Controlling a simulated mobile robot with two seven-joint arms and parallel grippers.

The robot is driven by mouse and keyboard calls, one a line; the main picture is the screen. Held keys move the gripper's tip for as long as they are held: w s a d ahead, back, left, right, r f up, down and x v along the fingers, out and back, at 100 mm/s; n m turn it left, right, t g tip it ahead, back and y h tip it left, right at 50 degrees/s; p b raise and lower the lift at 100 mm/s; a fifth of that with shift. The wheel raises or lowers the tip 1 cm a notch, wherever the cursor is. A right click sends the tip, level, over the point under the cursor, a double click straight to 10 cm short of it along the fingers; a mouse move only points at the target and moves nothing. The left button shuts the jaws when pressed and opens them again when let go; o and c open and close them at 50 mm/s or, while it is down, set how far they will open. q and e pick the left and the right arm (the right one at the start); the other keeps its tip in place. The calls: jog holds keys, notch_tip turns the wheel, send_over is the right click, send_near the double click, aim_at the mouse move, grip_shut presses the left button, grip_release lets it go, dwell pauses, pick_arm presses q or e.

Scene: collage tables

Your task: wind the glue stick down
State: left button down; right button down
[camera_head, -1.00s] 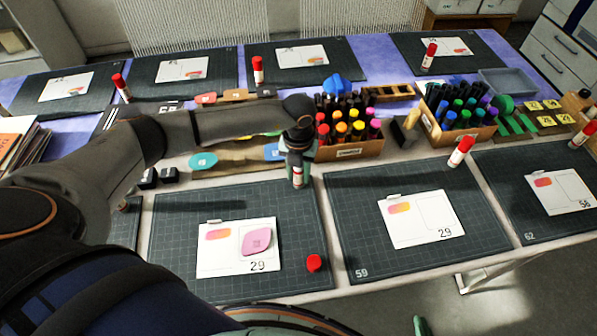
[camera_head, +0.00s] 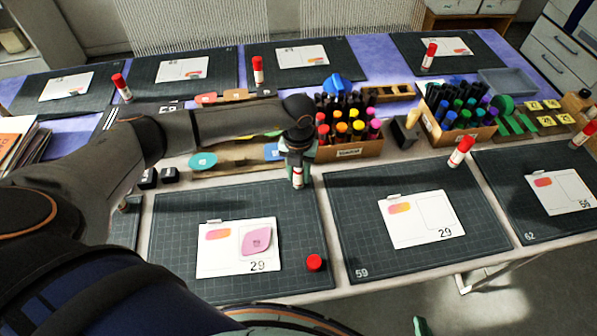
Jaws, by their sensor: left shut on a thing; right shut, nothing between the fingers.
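A glue stick (camera_head: 297,178) with a white and red body stands upright, uncapped, at the top right of the near left cutting mat. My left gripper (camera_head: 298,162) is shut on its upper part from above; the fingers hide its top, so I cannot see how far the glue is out. A red cap (camera_head: 314,262) lies on the same mat, right of a white card (camera_head: 215,262) with a pink leaf-shaped piece. Only a small green tip of my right gripper (camera_head: 419,326) shows at the bottom edge, shut and empty, away from the tables.
A box of pens (camera_head: 349,152) stands just behind and right of the glue stick, and a second pen box (camera_head: 478,136) further right. Other capped glue sticks (camera_head: 461,151) stand on the other mats. The mat between stick and cap is clear.

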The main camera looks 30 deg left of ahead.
pick_arm(q)
jog(key=shift+n+p, duration=0.45)
jog(key=shift+n, duration=0.25)
jog(key=shift+n+p, duration=0.4)
jog(key=shift+n, duration=0.7)
jog(key=shift+s+n+p, duration=0.1)
jog(key=shift+n+p, duration=0.4)
jog(key=shift+n, duration=0.9)
jog(key=shift+f+n, duration=0.2)
jog(key=shift+n, duration=0.3)
jog(key=shift+r+p, duration=0.15)
jog(key=shift+p, duration=0.3)
